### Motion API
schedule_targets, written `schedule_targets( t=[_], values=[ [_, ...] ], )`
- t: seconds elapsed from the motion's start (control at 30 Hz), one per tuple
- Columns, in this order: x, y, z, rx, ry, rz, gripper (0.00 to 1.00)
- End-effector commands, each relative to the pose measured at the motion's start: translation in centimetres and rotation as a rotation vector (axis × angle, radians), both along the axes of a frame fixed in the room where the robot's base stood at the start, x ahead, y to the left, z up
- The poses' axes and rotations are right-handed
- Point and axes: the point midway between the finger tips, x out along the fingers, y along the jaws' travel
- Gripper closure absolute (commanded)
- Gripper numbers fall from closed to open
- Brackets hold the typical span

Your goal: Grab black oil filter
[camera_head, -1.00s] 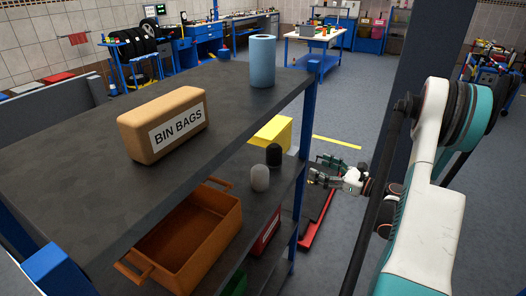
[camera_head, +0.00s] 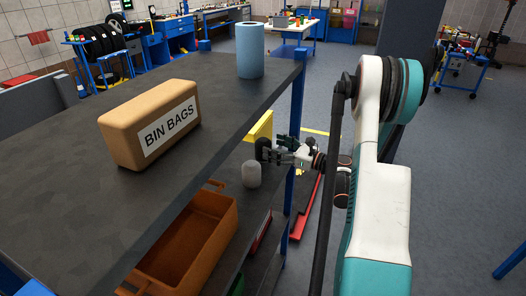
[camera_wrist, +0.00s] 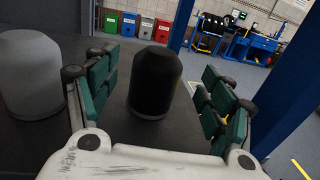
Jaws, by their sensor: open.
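The black oil filter (camera_wrist: 155,82) is a dark cylinder with a rounded top, upright on the lower shelf in the wrist view. My gripper (camera_wrist: 160,105) is open, with one green-padded finger on each side of the filter. I see no finger closed on it.
A grey filter (camera_wrist: 32,75) stands just left of my left finger; it also shows in the head view (camera_head: 251,174). The upper shelf (camera_head: 75,190) and blue post (camera_head: 294,125) are close by.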

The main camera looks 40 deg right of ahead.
Motion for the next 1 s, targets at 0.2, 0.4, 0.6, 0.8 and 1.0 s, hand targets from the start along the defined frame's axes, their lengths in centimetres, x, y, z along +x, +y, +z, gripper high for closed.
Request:
schedule_targets(
  t=[0.2,0.4,0.6,0.8,1.0],
  values=[
    [1.7,0.9,0.2,0.000,0.000,0.002,0.25],
    [4.3,2.0,0.4,0.000,0.000,0.003,0.25],
    [4.7,2.1,0.6,0.000,0.000,0.000,0.25],
    [4.7,2.1,0.6,0.000,0.000,0.000,0.54],
    [4.7,2.1,0.6,0.000,-0.001,0.000,0.82]
  ],
)
